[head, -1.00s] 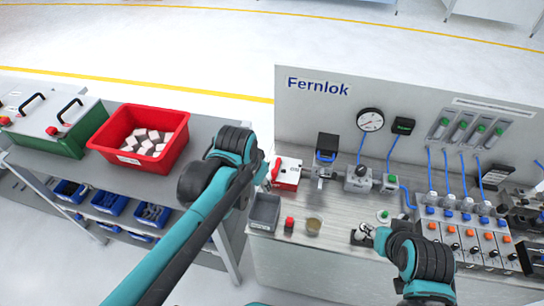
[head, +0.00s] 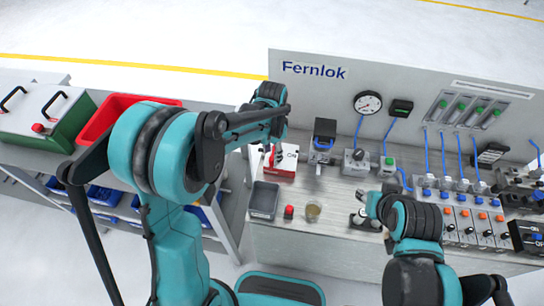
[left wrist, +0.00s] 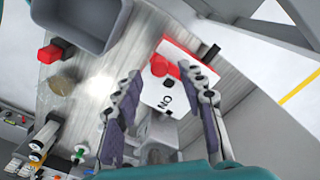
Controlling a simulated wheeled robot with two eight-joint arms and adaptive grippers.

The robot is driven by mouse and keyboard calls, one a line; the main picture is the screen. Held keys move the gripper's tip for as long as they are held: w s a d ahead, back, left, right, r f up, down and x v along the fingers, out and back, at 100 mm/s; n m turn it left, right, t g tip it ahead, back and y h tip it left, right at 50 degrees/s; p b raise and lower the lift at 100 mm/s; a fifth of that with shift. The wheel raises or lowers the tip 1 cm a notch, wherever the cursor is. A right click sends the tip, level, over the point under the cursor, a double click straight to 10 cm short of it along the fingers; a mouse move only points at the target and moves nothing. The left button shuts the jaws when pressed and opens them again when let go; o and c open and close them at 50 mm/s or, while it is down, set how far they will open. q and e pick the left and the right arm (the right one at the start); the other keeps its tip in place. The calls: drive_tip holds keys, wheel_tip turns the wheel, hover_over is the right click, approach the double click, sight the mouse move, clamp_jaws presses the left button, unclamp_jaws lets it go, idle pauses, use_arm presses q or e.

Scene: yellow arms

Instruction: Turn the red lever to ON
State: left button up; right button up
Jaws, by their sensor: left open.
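The red lever (left wrist: 160,66) sits on a white switch box (left wrist: 178,52) with a red edge and a printed ON label, in the left wrist view. In the head view the box (head: 283,168) stands at the bench's left end, its lever largely hidden by my gripper. My left gripper (left wrist: 161,76) is open, its fingers spread over the box with the lever between the tips in the picture. Contact cannot be told. In the head view my left gripper (head: 275,152) points down at the box. My right gripper (head: 366,205) is over the bench's front; its jaws are unclear.
A grey bin (head: 264,199), a red button (head: 289,211) and a tan cup (head: 313,213) stand in front of the box. A backboard (head: 310,95) rises behind. A red crate (head: 92,127) is on the left table.

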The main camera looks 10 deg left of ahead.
use_arm(q)
drive_tip(key=shift+f, duration=1.1)
clamp_jaws()
